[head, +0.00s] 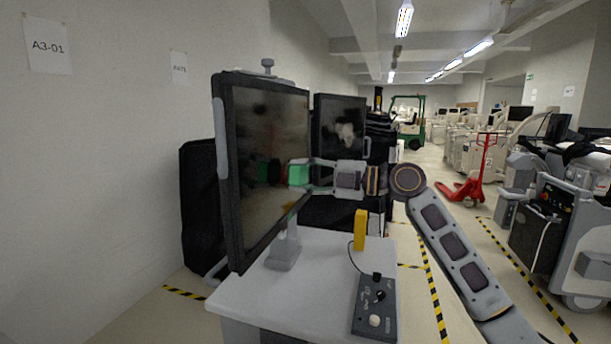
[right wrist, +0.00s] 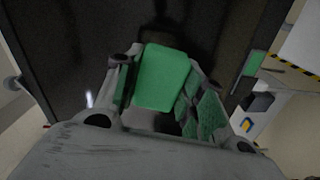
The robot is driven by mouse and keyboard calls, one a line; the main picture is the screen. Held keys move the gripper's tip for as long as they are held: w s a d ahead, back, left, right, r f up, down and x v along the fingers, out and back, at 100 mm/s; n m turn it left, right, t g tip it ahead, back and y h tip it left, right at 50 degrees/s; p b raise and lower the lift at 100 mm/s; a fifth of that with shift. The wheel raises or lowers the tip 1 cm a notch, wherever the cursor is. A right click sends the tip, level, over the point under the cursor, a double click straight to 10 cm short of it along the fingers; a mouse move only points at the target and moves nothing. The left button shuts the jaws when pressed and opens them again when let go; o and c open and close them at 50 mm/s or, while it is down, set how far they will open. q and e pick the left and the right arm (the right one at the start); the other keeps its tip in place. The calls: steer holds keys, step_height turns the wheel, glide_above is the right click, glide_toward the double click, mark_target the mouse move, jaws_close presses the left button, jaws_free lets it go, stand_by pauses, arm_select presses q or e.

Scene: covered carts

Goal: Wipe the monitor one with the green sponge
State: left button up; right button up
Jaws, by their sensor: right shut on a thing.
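The near monitor (head: 262,125) stands upright on a cart at centre left, with its dark screen turned to the right. My right gripper (head: 302,174) is shut on the green sponge (head: 297,175) and holds it at the screen, around mid-height. A green reflection shows in the screen beside the sponge. In the right wrist view the green sponge (right wrist: 163,77) sits between the fingers of my right gripper (right wrist: 160,95), in front of the dark screen (right wrist: 50,40). I cannot tell for sure whether the sponge touches the glass. My left gripper is out of view.
The cart top (head: 245,292) carries a control box (head: 375,305) with a cable and a yellow upright piece (head: 360,230). A second monitor (head: 340,127) stands behind. A red pallet jack (head: 465,185) and more carts are to the right. A wall closes the left side.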

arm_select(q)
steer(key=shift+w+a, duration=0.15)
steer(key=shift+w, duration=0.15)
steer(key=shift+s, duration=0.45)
arm_select(e)
steer(key=shift+w+a, duration=0.15)
steer(key=shift+a, duration=0.25)
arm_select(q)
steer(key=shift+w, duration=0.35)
arm_select(e)
steer(key=shift+w+a, duration=0.2)
steer(key=shift+a, duration=0.4)
steer(key=shift+w, duration=0.15)
steer(key=shift+w+d, duration=0.35)
steer(key=shift+w, duration=0.5)
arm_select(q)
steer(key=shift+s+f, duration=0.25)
arm_select(e)
steer(key=shift+w+d, duration=0.3)
steer(key=shift+w, duration=0.6)
arm_select(q)
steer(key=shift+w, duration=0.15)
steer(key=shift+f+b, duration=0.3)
steer(key=shift+b, duration=0.25)
arm_select(e)
steer(key=shift+a, duration=0.1)
